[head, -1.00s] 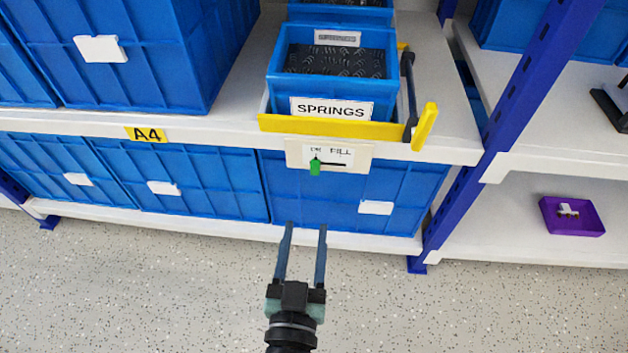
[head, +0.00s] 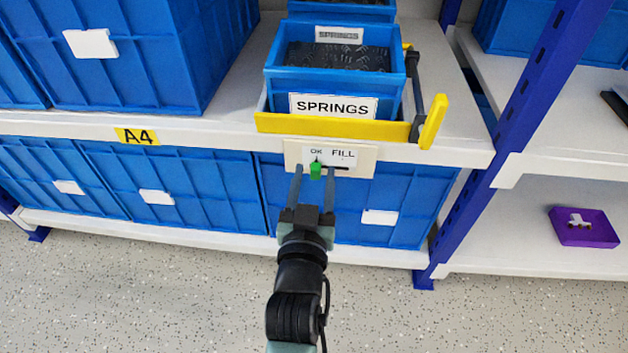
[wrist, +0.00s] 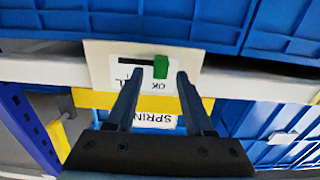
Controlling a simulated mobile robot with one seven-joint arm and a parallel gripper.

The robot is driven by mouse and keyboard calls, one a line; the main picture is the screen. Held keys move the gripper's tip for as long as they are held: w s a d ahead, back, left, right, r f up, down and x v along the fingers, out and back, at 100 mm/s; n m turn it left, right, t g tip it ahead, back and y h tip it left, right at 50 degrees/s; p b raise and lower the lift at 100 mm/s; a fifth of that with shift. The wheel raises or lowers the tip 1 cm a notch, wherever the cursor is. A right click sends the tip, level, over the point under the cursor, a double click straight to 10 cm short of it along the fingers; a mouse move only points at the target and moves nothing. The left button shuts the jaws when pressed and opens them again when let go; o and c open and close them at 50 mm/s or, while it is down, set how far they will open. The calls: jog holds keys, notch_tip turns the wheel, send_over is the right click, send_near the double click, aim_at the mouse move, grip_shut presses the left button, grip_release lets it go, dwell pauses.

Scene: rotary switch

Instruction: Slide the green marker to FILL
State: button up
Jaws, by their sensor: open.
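The green marker (head: 316,170) sits in a dark slot on a pale label plate (head: 364,159) on the shelf's front edge. It stands at the left end of the slot, under the word OK; FILL is printed to the right. My gripper (head: 314,170) is open, its two fingers reaching up toward the plate, one on each side of the marker in the head view. In the wrist view, upside down, the marker (wrist: 161,68) shows between the fingertips (wrist: 160,74). I cannot tell whether a finger touches it.
A blue bin labelled SPRINGS (head: 334,87) stands in a yellow-fronted holder (head: 330,124) just above the plate. Large blue bins (head: 205,190) fill the shelf below. A blue upright (head: 500,160) stands to the right, with a purple tray (head: 584,227) beyond it.

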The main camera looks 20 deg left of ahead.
grip_shut()
dwell(0.3)
dwell(1.2)
